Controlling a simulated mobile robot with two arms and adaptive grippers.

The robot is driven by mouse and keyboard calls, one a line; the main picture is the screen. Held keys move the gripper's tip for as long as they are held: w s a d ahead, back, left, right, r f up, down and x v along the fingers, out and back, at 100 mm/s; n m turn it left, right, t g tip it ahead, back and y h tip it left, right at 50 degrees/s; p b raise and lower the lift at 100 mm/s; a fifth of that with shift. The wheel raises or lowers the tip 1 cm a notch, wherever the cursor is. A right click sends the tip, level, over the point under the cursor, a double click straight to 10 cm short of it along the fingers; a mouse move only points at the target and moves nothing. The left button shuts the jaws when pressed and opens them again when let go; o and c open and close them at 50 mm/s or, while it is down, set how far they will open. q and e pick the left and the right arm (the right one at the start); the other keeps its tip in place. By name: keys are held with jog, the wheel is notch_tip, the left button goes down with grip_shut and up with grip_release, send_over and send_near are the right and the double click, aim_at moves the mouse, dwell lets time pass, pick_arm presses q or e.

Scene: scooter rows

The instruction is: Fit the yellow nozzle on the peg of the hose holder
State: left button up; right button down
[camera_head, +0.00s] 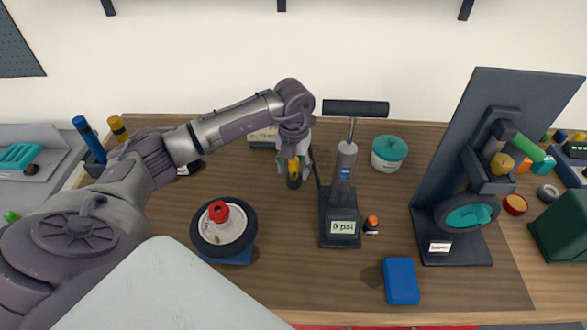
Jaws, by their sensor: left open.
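The yellow nozzle (293,170), with a dark lower end, hangs upright left of the black and grey floor pump (343,180). My left gripper (298,162) reaches down over it from above, open, with its fingers around or just beside the nozzle; whether they touch it I cannot tell. A thin dark hose (319,178) runs down beside the pump. The hose holder and its peg cannot be made out clearly and may be hidden by the gripper. My right gripper is not in view.
A wheel with a red cap (219,212) lies on a blue stand at front left. A teal-lidded jar (388,152) stands right of the pump. A blue block (401,281) lies in front. A tall dark stand (483,150) fills the right. The table's front middle is clear.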

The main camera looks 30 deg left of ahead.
pick_arm(q)
notch_tip(320, 180, up, 11)
jog(key=shift+r, duration=0.15)
dwell(0.6)
